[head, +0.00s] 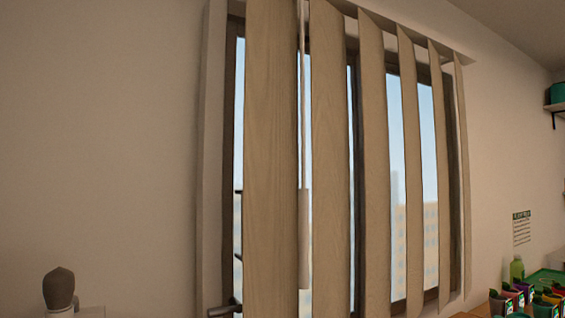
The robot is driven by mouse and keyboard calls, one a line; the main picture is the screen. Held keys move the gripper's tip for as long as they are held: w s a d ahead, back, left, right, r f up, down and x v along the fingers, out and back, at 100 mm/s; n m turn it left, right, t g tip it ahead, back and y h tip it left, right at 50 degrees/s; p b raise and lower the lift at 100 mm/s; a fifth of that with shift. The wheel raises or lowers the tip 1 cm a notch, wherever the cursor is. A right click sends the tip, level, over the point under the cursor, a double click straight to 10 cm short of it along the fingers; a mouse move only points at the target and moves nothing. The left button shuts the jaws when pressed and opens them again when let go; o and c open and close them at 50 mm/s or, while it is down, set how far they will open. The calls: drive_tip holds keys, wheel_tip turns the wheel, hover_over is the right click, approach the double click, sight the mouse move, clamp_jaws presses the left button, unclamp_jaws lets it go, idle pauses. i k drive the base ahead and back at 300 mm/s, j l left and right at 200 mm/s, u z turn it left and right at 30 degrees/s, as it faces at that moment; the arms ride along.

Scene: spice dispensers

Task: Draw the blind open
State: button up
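The blind (270,150) hangs over a window in the middle of the head view. Its wide, wood-toned vertical slats are spread across the window, with gaps between them. A thin wand hangs between the two leftmost slats, with a thicker pale handle (304,240) at its lower end. The slats' lower ends are mostly cut off by the picture's bottom edge. My gripper is not in view.
Behind the slats is a dark window frame (230,120), with a metal handle (224,309) at its lower left. A dark-topped object (59,289) stands at the bottom left. Several small colourful containers (512,296) and a green bottle (517,269) are at the lower right.

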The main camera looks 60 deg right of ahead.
sight(275, 242)
drive_tip(key=z, duration=1.55)
drive_tip(key=k+l+z, duration=0.1)
drive_tip(key=l+z, duration=0.25)
drive_tip(key=k+l+z, duration=0.1)
drive_tip(key=z, duration=0.2)
drive_tip(key=i+j, duration=0.35)
drive_tip(key=j, duration=0.1)
